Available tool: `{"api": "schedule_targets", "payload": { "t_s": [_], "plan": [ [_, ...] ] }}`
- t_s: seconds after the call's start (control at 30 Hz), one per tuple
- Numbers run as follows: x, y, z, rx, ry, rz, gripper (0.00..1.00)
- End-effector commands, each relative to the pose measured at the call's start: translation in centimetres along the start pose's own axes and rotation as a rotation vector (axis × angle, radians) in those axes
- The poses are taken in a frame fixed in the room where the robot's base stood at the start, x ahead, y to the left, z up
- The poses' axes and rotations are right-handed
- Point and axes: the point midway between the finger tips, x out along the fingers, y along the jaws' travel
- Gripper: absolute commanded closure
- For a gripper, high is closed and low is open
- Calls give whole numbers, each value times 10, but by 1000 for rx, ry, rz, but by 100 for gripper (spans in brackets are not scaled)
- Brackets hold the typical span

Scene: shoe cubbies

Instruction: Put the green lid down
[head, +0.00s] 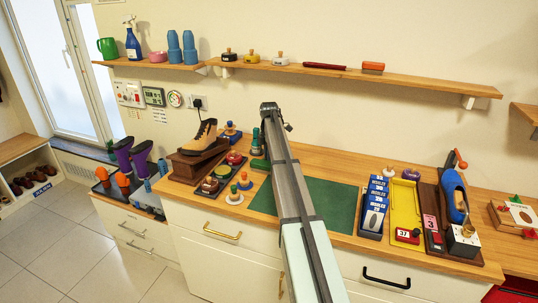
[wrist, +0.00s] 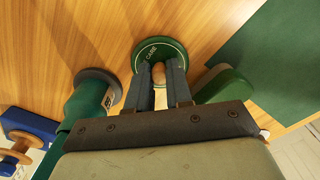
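The green lid (wrist: 174,48) is a round disc with pale lettering, a light rim and a wooden knob, in the upper middle of the wrist view. My gripper (wrist: 160,72) has its two fingers on either side of the knob and appears shut on it. I cannot tell the lid's exact height above the wooden counter. In the head view my arm hides the lid; my gripper's end (head: 270,108) shows near the counter's back. A green jar (wrist: 88,98) with a dark grey rim is left of the lid in the wrist view.
A green block-like object (wrist: 226,84) lies close to the right finger. A green mat (head: 335,194) lies right of it. Boot, lidded tins and tray crowd the left; blue boxes (head: 374,208) and a yellow tray (head: 405,205) stand right. Bare wood (wrist: 60,35) shows left of the lid.

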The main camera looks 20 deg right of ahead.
Motion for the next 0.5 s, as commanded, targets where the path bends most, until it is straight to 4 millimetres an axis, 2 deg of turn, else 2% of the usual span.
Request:
{"api": "schedule_targets", "payload": {
  "t_s": [0.03,0.23,0.5],
  "plan": [
    [0,0,0,0,0,0,75],
    [0,0,0,0,0,0,56],
    [-1,0,0,0,0,0,55]
  ]
}}
